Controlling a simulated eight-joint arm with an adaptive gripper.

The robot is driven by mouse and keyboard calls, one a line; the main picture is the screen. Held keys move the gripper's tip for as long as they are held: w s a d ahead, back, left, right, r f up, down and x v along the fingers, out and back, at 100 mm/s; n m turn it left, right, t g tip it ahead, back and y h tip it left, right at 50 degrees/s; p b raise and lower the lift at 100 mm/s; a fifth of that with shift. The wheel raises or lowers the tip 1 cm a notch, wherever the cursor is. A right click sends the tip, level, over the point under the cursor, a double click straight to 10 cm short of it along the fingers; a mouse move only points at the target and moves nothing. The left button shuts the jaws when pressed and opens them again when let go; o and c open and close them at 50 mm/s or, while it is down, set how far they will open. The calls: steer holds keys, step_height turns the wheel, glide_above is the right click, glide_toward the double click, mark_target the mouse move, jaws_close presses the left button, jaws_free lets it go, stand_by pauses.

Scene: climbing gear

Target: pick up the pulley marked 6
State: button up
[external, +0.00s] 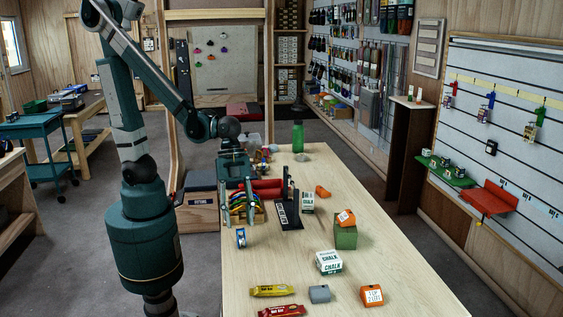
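My gripper (237,215) points down over the near left part of the long wooden table, its two fingers spread apart with nothing visible between them. Just below the fingers, a small blue and silver item (241,238) stands on the table near its left edge; it may be a pulley. A wooden tray (264,214) of colourful gear is behind and beside the fingers, partly hidden by them. I cannot read a 6 on anything, so I cannot tell which thing is the pulley marked 6.
A black stand (288,212) is right of the tray. A green box (345,237), chalk box (329,262), orange box (371,295), grey block (319,294) and yellow bar (272,290) stand nearer. A green bottle (298,136) is at the back. The table's right side is mostly clear.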

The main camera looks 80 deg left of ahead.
mark_target(240, 229)
steer(key=shift+b+x, duration=0.5)
steer(key=shift+x, duration=1.6)
steer(key=shift+a, duration=0.1)
steer(key=shift+c, duration=0.5)
steer(key=c, duration=0.9)
